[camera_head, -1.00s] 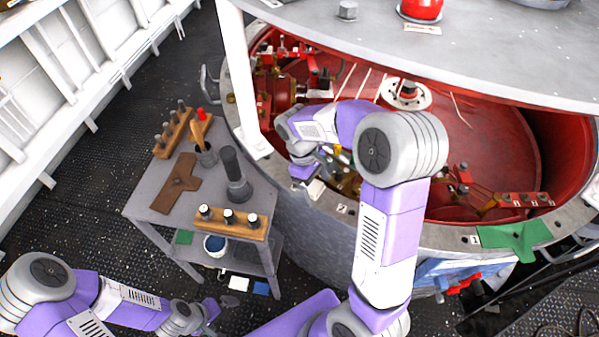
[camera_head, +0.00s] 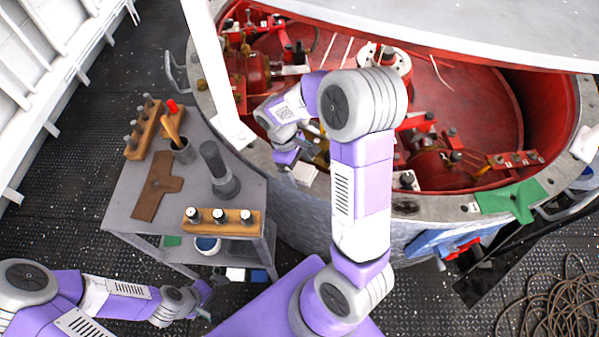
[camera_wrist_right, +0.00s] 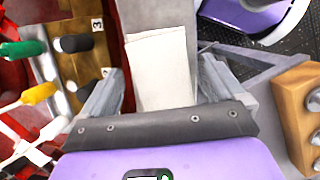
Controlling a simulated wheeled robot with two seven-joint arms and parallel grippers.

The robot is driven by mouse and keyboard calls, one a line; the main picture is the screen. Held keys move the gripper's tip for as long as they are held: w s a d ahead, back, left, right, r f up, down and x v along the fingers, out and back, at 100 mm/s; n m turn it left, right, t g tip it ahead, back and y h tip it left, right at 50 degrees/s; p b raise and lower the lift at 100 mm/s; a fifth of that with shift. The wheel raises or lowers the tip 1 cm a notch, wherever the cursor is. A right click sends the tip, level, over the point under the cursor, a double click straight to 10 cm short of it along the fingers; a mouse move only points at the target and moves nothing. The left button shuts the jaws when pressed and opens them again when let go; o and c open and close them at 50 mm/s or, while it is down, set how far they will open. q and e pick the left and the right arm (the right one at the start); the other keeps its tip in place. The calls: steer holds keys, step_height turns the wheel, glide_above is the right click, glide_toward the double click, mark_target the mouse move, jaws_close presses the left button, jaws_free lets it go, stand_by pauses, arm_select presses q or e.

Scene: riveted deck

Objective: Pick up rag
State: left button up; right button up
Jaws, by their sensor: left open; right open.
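A green cloth (camera_head: 512,200), which looks like a rag, lies draped over the grey rim at the right. A small flat white piece (camera_head: 304,174), perhaps folded cloth, lies on the rim beside my right gripper (camera_head: 288,152). In the right wrist view this white piece (camera_wrist_right: 160,70) lies between the two open fingers, and I cannot tell how far below them. My right gripper is open and holds nothing that I can see. My left gripper (camera_head: 204,296) is low at the lower left, beside the cart and far from both cloths; its jaws are small in view.
A grey cart (camera_head: 125,210) carries a brown T-shaped piece (camera_head: 160,186), a dark cup (camera_head: 185,152), a dark upright tool (camera_head: 220,170) and wooden blocks with pegs (camera_head: 222,220). The red vessel interior (camera_head: 470,110) holds fittings. Coiled cable (camera_head: 560,305) lies on the deck.

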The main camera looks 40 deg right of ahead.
mark_target(298, 168)
steer(key=shift+f, duration=0.25)
stand_by(0.5)
steer(key=shift+c, duration=0.3)
steer(key=c, duration=1)
step_height(298, 168, up, 11)
steer(key=p, duration=0.2)
steer(key=shift+f+p, duration=0.2)
steer(key=shift+p, duration=0.2)
